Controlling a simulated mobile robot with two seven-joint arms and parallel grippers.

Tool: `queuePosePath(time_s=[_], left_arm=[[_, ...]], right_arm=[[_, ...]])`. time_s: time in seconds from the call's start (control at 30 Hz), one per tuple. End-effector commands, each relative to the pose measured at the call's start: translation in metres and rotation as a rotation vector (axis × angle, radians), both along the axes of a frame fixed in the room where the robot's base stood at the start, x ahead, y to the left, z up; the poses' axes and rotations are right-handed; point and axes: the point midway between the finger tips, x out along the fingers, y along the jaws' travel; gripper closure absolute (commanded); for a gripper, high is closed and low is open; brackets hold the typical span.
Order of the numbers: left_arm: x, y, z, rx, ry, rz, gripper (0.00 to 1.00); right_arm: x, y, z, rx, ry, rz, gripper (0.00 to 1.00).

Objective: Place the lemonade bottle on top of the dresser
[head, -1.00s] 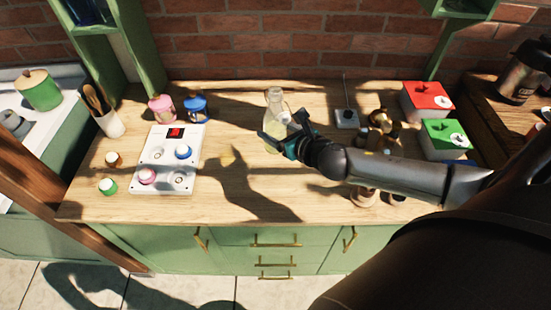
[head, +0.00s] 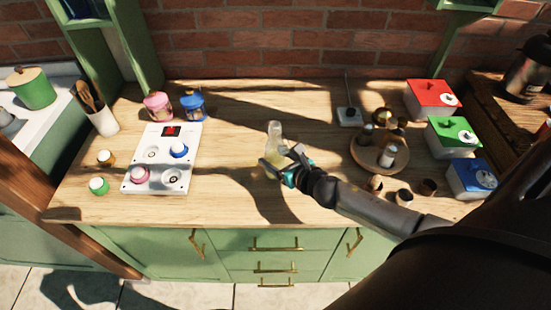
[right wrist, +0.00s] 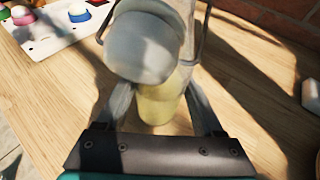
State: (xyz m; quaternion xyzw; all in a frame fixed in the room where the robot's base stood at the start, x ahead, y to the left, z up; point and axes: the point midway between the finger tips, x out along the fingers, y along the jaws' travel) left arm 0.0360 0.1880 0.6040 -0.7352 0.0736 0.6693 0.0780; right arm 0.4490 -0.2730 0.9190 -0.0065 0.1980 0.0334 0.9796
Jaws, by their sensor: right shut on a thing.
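The lemonade bottle (head: 274,131) is clear glass with pale yellow liquid and stands roughly upright over the middle of the dresser's wooden top (head: 235,205). My right gripper (head: 279,160) is shut on the bottle from the front right. In the right wrist view, the bottle's yellow body (right wrist: 160,105) is between the two fingers, with its rounded grey stopper nearest the camera. I cannot tell whether its base touches the wood. The dresser has green doors and drawers (head: 275,240) with brass handles. My left gripper is not in view.
A white panel (head: 157,186) with pink and blue knobs lies to the left, near pink (head: 158,106) and blue (head: 193,107) jars. At right are a round tray (head: 366,156) with small jars and red, green and blue boxes (head: 432,98). The wood around the bottle is clear.

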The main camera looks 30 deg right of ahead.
Motion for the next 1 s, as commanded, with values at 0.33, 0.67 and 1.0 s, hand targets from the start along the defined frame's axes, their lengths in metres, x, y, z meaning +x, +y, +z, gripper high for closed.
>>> queuePosePath(time_s=[0.33, 0.67, 1.0], left_arm=[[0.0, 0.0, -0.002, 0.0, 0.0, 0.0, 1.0], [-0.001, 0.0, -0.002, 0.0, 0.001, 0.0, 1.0], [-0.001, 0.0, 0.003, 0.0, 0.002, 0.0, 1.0]], right_arm=[[0.0, 0.0, -0.002, 0.0, 0.0, 0.0, 0.2], [0.0, 0.0, -0.002, 0.0, 0.0, 0.0, 0.01], [-0.014, -0.001, 0.006, -0.001, 0.003, 0.0, 0.01]])
